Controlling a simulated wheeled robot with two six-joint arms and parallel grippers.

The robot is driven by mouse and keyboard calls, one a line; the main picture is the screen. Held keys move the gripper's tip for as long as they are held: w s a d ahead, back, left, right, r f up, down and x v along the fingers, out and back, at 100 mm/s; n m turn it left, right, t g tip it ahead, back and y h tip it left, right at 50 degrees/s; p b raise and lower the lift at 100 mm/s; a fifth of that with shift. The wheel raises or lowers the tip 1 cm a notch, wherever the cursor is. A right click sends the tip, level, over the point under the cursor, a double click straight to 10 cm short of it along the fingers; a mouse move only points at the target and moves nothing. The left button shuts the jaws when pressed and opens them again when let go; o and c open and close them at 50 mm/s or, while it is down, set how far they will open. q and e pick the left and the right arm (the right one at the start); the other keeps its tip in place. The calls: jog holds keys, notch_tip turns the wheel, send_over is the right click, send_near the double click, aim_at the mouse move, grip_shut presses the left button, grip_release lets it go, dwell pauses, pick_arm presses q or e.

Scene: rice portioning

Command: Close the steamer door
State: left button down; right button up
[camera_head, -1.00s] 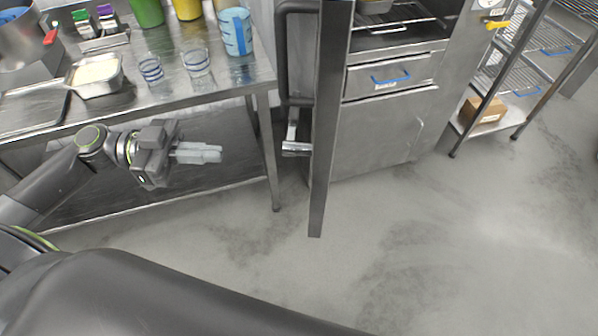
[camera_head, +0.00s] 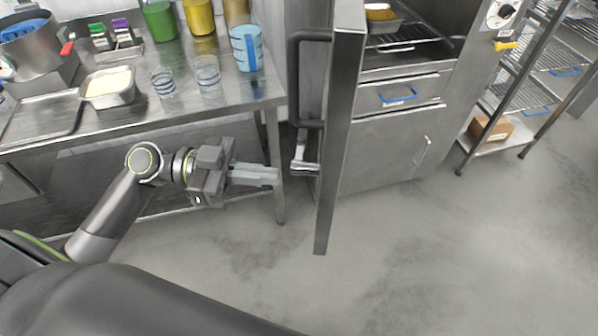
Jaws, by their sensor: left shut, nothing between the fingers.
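The steamer door (camera_head: 343,120) stands wide open, seen nearly edge-on in the middle of the head view. Its dark bar handle (camera_head: 295,80) is on the left side, and a metal latch (camera_head: 304,160) shows lower down. The steamer (camera_head: 387,150) is behind and to the right, with its cavity open and a rack inside. My left gripper (camera_head: 276,176) is shut and empty. It points right, in front of the table leg, a little left of the latch and door, with a gap apparent. My right gripper is not in view.
A steel table (camera_head: 130,115) at the left holds glasses (camera_head: 208,75), a blue measuring jug (camera_head: 246,47), a white-filled pan (camera_head: 108,88) and a pot (camera_head: 32,47). A wire shelf (camera_head: 490,150) with a cardboard box (camera_head: 493,130) stands at right. The floor in front of the steamer is clear.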

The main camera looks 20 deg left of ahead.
pick_arm(q)
jog(key=p+x, duration=0.2)
jog(key=x, duration=0.4)
jog(key=shift+p, duration=0.4)
